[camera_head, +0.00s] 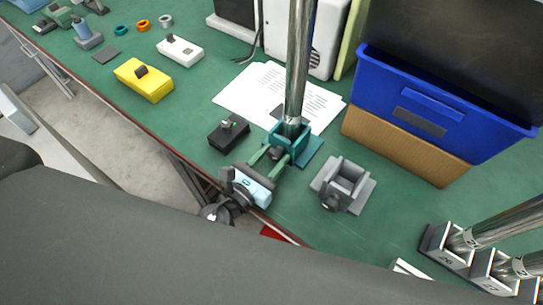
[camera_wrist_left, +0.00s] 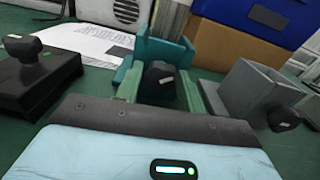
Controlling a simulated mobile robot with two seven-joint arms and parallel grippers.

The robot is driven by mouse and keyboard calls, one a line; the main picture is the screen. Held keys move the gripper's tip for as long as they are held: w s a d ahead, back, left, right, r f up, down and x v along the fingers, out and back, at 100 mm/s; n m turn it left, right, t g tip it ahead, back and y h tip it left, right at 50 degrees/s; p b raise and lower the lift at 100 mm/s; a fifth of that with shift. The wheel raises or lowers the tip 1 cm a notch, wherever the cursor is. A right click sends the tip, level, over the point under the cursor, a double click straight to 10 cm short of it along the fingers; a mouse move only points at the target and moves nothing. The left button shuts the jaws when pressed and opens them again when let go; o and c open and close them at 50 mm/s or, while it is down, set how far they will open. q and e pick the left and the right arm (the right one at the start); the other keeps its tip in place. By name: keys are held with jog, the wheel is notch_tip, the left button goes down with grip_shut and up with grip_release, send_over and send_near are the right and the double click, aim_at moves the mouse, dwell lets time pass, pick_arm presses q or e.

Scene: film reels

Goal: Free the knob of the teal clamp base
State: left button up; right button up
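The teal clamp base (camera_head: 312,152) stands near the front edge of the green table, with a shiny metal pole (camera_head: 297,70) upright in it. Its dark knob (camera_wrist_left: 158,84) faces my left gripper and shows in the left wrist view. My left gripper (camera_head: 272,155) has its green fingers on either side of the knob, one left and one right. They look spread, with a narrow gap beside the knob; contact is hard to tell. The fingers also show in the left wrist view (camera_wrist_left: 160,90). My right gripper is not in view.
A grey clamp base (camera_head: 358,190) stands close on the right and a black one (camera_head: 222,139) on the left. Printed sheets (camera_head: 247,92) lie behind. A blue bin (camera_head: 400,85) rests on a cardboard box (camera_head: 400,145). A yellow base (camera_head: 145,84) is farther left.

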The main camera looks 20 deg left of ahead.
pick_arm(q)
jog(key=c, duration=0.5)
jog(key=n, duration=0.5)
jog(key=shift+n, duration=0.4)
jog(key=shift+c, duration=0.2)
jog(key=o, duration=1)
jog(key=b+v, duration=0.2)
jog(key=v, duration=0.4)
jog(key=shift+s+f, duration=0.2)
jog(key=shift+s+a+r, duration=0.1)
jog(key=shift+s+a, duration=0.15)
jog(key=shift+s, duration=0.3)
jog(key=shift+s+r, duration=0.1)
